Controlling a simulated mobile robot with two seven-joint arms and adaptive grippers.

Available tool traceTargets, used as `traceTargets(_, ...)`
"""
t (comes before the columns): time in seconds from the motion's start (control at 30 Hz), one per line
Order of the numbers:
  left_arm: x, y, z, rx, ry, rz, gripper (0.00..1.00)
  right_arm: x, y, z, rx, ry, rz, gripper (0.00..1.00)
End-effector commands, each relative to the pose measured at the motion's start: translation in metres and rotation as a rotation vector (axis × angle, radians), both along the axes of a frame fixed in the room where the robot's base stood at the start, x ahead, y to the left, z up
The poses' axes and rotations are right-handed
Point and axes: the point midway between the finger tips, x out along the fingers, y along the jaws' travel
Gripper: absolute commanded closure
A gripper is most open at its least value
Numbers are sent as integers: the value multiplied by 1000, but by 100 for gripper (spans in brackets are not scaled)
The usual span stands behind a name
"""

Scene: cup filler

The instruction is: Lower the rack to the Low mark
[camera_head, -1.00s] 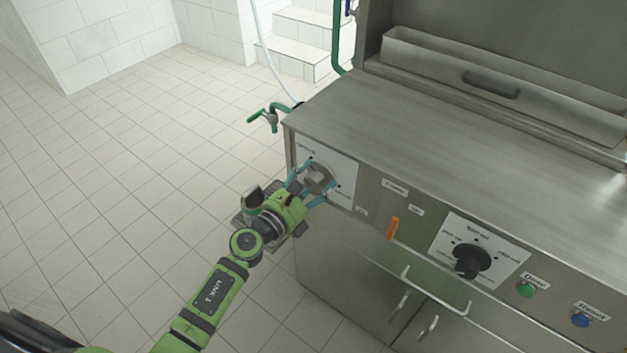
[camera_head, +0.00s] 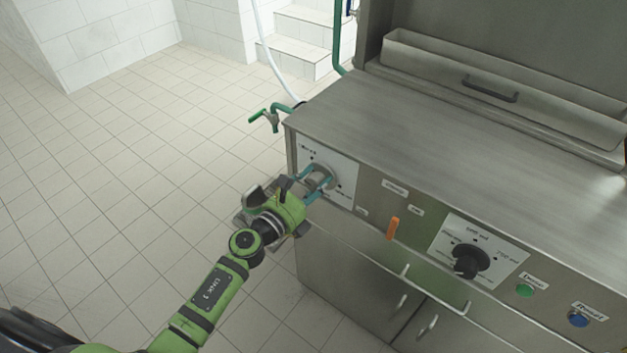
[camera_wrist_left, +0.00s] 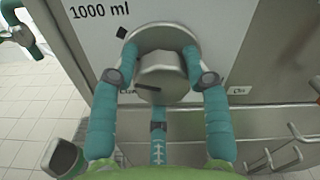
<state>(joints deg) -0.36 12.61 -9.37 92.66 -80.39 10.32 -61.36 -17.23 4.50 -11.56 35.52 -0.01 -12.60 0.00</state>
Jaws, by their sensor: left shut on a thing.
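My left gripper (camera_head: 312,186) is shut on a grey metal knob (camera_wrist_left: 163,76) on the white dial plate (camera_head: 342,187) at the panel's left end. In the left wrist view its teal fingers (camera_wrist_left: 160,95) sit around the knob, and "1000 ml" is printed on the plate. An orange lever (camera_head: 392,229) stands on the panel to the right of this plate, untouched, with small labels (camera_head: 395,187) near it that I cannot read. No rack is clearly recognisable. My right gripper is not in view.
To the right are a black dial (camera_head: 468,259), a green button (camera_head: 525,291) and a blue button (camera_head: 579,317). A handle bar (camera_head: 435,290) sticks out below. A green tap (camera_head: 264,118) is beyond the left corner. The tiled floor (camera_head: 110,190) at left is clear.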

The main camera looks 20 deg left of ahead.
Motion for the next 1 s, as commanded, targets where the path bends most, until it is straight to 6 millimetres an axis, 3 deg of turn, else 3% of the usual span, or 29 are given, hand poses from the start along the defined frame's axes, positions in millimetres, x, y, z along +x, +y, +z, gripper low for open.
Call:
traceTargets(0.03,3,1,9,-46,1,2,86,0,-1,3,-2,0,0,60)
traceTargets(1.0,5,6,7,-879,300,5,86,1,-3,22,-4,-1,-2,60)
